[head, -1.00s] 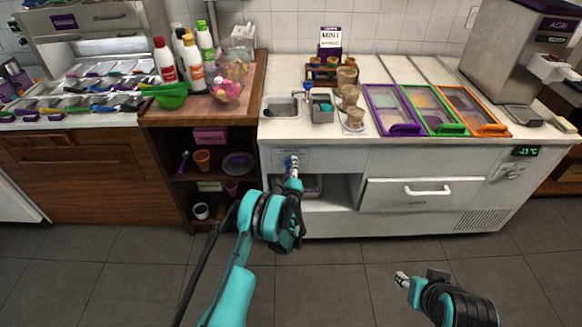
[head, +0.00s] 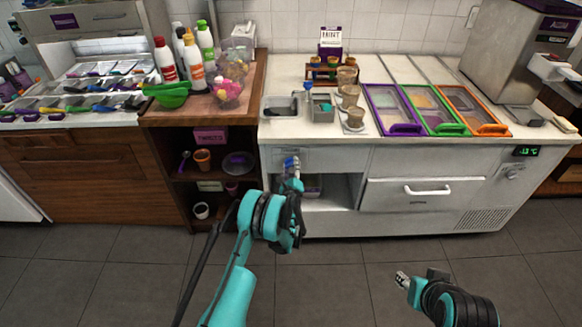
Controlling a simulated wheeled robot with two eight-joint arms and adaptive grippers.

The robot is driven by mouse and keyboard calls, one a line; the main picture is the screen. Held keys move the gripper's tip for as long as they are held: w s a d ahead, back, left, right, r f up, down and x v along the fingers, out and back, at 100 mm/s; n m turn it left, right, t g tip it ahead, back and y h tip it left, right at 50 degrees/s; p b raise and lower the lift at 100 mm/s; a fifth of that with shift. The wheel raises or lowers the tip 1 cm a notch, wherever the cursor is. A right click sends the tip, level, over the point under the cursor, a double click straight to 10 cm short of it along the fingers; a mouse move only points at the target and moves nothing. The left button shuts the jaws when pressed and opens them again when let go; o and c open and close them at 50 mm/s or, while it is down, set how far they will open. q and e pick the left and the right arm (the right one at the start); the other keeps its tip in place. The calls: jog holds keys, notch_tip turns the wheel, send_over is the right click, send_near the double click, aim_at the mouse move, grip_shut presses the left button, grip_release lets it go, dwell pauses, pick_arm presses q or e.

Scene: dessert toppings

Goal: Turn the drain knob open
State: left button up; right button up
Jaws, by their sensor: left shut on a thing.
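The drain knob (head: 290,162) is a small blue piece on the white counter front, below the small sink (head: 281,106). My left gripper (head: 291,172) reaches up to it from below and is shut on it. The fingers hide part of the knob, and its exact angle is too small to tell. My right gripper (head: 402,280) is low at the right, over the floor and far from the knob; its finger opening is not clear.
An open shelf bay (head: 328,190) lies beside and behind my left gripper. A drawer with a white handle (head: 428,190) is to the right. A dark shelf with cups (head: 203,160) stands to the left. The floor in front is clear.

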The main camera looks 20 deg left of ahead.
pick_arm(q)
jog(key=o, duration=1.2)
jog(key=shift+c, duration=0.2)
